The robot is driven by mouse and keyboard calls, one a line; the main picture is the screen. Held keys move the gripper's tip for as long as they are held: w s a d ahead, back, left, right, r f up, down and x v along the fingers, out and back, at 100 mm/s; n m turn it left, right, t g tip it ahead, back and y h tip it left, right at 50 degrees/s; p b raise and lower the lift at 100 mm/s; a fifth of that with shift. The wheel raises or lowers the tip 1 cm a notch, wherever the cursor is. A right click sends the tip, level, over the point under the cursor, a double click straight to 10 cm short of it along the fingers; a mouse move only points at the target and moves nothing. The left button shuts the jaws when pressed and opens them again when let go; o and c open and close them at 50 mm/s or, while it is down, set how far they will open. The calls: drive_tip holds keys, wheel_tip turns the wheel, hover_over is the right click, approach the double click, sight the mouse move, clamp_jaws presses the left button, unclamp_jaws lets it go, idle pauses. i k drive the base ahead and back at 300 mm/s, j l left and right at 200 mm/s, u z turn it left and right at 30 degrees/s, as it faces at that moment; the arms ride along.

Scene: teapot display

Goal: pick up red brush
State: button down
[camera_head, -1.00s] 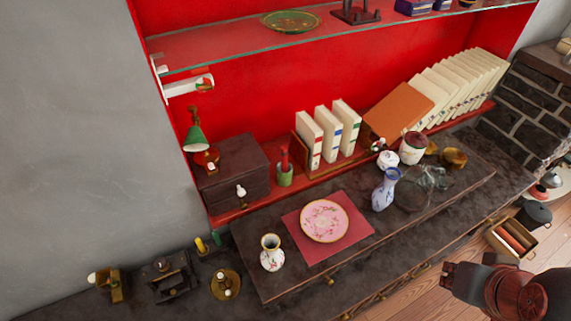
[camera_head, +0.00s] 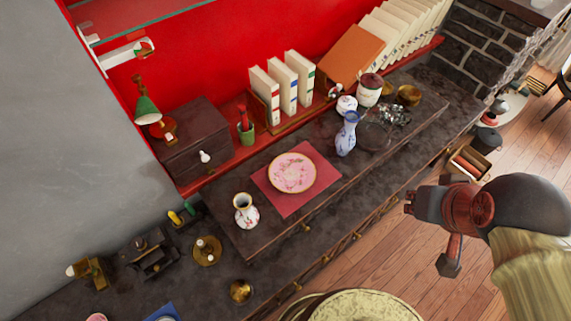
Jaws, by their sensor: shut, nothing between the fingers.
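A red upright thing, which looks like the red brush (camera_head: 242,118), stands in a small green pot (camera_head: 246,135) on the red ledge, between the dark wooden box and the white books. My gripper (camera_head: 409,202) is at the right, over the wooden floor in the picture and in front of the dark cabinet. It points left, is shut and holds nothing that I can see. It is well apart from the brush and the pot. The brush's lower end is hidden in the pot.
A dark box (camera_head: 196,140) stands left of the pot and white books (camera_head: 283,85) stand right of it. In front are a pink plate (camera_head: 292,173) on a red mat (camera_head: 325,183), a white vase (camera_head: 246,211) and a blue vase (camera_head: 347,135). A glass shelf (camera_head: 135,20) hangs above.

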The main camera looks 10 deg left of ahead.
sight(241, 108)
drive_tip(key=i+l, duration=0.85)
drive_tip(key=l, duration=0.15)
drive_tip(key=i+l+u, duration=0.15)
drive_tip(key=u, duration=1.85)
drive_tip(key=j, duration=0.25)
